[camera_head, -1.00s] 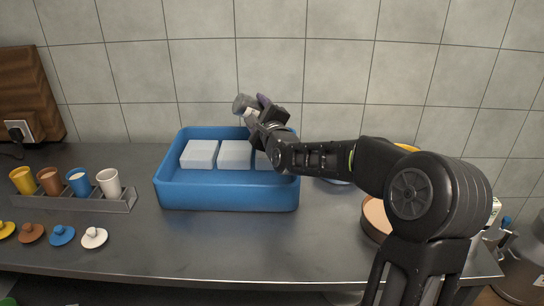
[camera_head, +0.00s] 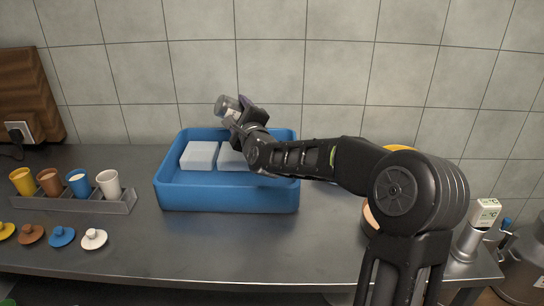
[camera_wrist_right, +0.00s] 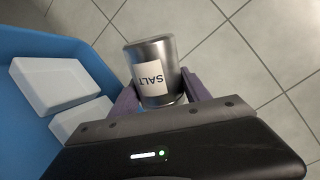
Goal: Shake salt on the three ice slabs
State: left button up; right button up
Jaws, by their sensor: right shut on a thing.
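Two white ice slabs show in the tub, the left one (camera_head: 198,155) and the middle one (camera_head: 231,160), which is partly covered by my gripper. The third slab is hidden behind my right arm. My left gripper is out of view.
A grey rack (camera_head: 118,205) with several coloured cups stands at the left, with small lids in front.

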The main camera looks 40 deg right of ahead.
aim_at(221, 100)
jog(key=shift+w+a+p, duration=0.2)
jog(key=shift+w+a, duration=0.45)
jog(key=shift+a, duration=0.25)
jog(key=shift+w+a+p, duration=0.15)
jog(key=shift+w+a, duration=0.5)
jog(key=shift+a, duration=0.2)
jog(key=shift+r, duration=0.1)
jog(key=shift+r+p, duration=0.55)
jog(key=shift+r, duration=1.2)
jog(key=shift+f, duration=0.1)
notch_tip(221, 100, down, 4)
jog(key=b, duration=0.5)
jog(key=shift+r, duration=0.3)
